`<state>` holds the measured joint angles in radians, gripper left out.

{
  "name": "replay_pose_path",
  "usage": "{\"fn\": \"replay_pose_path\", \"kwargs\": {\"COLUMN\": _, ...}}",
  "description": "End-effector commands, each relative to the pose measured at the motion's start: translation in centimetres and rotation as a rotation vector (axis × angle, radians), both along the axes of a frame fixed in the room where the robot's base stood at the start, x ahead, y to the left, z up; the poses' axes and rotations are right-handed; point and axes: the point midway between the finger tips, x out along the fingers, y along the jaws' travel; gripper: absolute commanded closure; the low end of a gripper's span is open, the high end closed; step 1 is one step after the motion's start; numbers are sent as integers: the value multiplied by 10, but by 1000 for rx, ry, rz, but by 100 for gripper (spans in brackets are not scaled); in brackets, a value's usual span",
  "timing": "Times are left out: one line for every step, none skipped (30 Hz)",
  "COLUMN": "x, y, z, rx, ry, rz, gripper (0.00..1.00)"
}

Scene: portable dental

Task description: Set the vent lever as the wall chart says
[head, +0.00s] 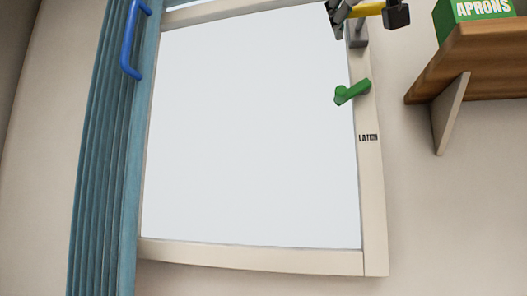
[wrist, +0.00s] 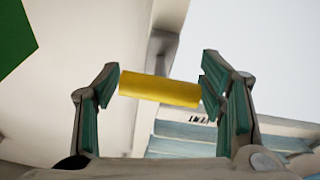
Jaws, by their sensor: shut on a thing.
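The yellow handle (head: 369,9) of a lever shows at the top edge of the head view, by a grey mount (head: 358,32) on the window frame's right side. In the wrist view the yellow bar (wrist: 158,89) spans between the fingertips of my gripper (wrist: 160,85), which is shut on it. Small dark lettering (wrist: 199,119) sits behind it, too small to read surely. A green lever (head: 351,92) is lower on the same frame side, above a label reading LATCH (head: 368,137). The wall chart is not in view.
A pale window pane (head: 250,130) fills the middle. At right, a wooden shelf (head: 480,65) juts out on a bracket (head: 449,113), carrying a green APRONS box (head: 483,10) near the yellow lever.

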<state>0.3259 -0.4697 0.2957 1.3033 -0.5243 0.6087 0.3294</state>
Motion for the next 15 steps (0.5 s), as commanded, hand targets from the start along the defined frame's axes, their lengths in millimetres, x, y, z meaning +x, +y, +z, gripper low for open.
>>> {"fn": "replay_pose_path", "kwargs": {"x": 2, "y": 1, "z": -4, "rx": -3, "ry": -14, "rz": 3, "gripper": 86}}
{"fn": "replay_pose_path", "kwargs": {"x": 2, "y": 1, "z": -4, "rx": -6, "ry": -22, "rz": 4, "gripper": 86}}
{"fn": "replay_pose_path", "kwargs": {"x": 3, "y": 1, "z": -4, "rx": -9, "ry": -30, "rz": 4, "gripper": 86}}
{"fn": "replay_pose_path", "kwargs": {"x": 3, "y": 1, "z": -4, "rx": -11, "ry": -35, "rz": 3, "gripper": 86}}
{"fn": "replay_pose_path", "kwargs": {"x": 3, "y": 1, "z": -4, "rx": -12, "ry": -40, "rz": 3, "gripper": 86}}
{"fn": "replay_pose_path", "kwargs": {"x": 3, "y": 1, "z": -4, "rx": -14, "ry": -46, "rz": 4, "gripper": 86}}
{"fn": "replay_pose_path", "kwargs": {"x": 3, "y": 1, "z": -5, "rx": -16, "ry": -50, "rz": 3, "gripper": 86}}
{"fn": "replay_pose_path", "kwargs": {"x": 3, "y": 1, "z": -5, "rx": -17, "ry": -54, "rz": 3, "gripper": 86}}
{"fn": "replay_pose_path", "kwargs": {"x": 3, "y": 1, "z": -4, "rx": -18, "ry": -58, "rz": 4, "gripper": 86}}
{"fn": "replay_pose_path", "kwargs": {"x": 3, "y": 0, "z": -4, "rx": -19, "ry": -61, "rz": 4, "gripper": 86}}
{"fn": "replay_pose_path", "kwargs": {"x": 3, "y": 1, "z": -4, "rx": -20, "ry": -62, "rz": 4, "gripper": 86}}
{"fn": "replay_pose_path", "kwargs": {"x": 3, "y": 1, "z": -4, "rx": -21, "ry": -65, "rz": 4, "gripper": 86}}
{"fn": "replay_pose_path", "kwargs": {"x": 3, "y": 1, "z": -4, "rx": -21, "ry": -66, "rz": 4, "gripper": 86}}
{"fn": "replay_pose_path", "kwargs": {"x": 3, "y": 1, "z": -4, "rx": -22, "ry": -67, "rz": 4, "gripper": 86}}
{"fn": "replay_pose_path", "kwargs": {"x": 3, "y": 1, "z": -4, "rx": -22, "ry": -68, "rz": 4, "gripper": 86}}
